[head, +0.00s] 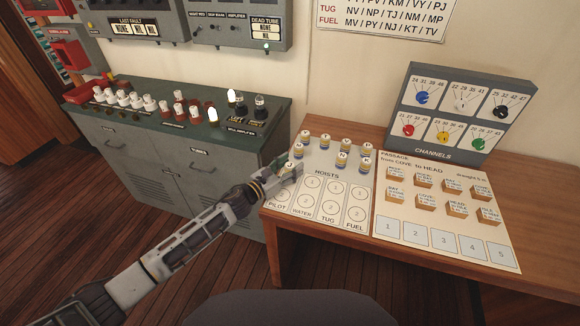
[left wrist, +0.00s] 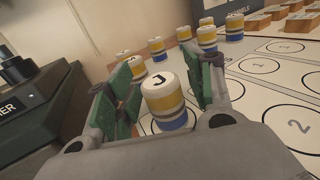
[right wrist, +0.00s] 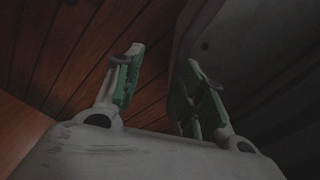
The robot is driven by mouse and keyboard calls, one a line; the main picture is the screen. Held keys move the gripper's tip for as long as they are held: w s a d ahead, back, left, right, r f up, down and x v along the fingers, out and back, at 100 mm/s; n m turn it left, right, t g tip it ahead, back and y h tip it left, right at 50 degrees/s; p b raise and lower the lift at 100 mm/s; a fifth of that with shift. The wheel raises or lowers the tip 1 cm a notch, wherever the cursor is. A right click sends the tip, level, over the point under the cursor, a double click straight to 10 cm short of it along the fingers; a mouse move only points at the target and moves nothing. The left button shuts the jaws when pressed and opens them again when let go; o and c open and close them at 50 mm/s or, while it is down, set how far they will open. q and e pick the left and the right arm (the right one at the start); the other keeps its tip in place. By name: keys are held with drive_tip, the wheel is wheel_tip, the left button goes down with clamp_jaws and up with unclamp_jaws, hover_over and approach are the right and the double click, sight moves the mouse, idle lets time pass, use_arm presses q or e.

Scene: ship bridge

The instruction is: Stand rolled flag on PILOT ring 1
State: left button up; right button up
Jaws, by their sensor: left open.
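A rolled flag marked J (left wrist: 165,103), with a white top and yellow and blue bands, stands upright between the fingers of my left gripper (left wrist: 165,90). The gripper is open, with green pads apart on either side of the flag. A circle outline shows partly around its base. In the head view the left gripper (head: 285,172) is at the upper end of the PILOT column (head: 277,204) of the HOISTS sheet (head: 325,174) and mostly hides the flag and PILOT ring 1. My right gripper (right wrist: 160,85) is open and empty.
Several other rolled flags (head: 342,158) stand at the back of the sheet. To the right lie a PASSAGE sheet (head: 448,237) with wooden blocks and a CHANNELS box (head: 440,112). A grey cabinet (head: 185,165) with switches stands close on the left.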

sight(286, 169)
use_arm(q)
drive_tip(key=shift+r, duration=0.15)
drive_tip(key=shift+s+a, duration=0.4)
drive_tip(key=shift+a, duration=0.1)
drive_tip(key=v, duration=0.3)
drive_tip(key=shift+s+a, duration=0.2)
drive_tip(key=shift+s, duration=0.05)
drive_tip(key=shift+b+v, duration=0.3)
drive_tip(key=shift+v, duration=2.35)
drive_tip(key=shift+b+v, duration=0.4)
drive_tip(key=shift+v, duration=0.45)
use_arm(e)
drive_tip(key=shift+d+f, duration=0.6)
drive_tip(key=shift+d, duration=0.25)
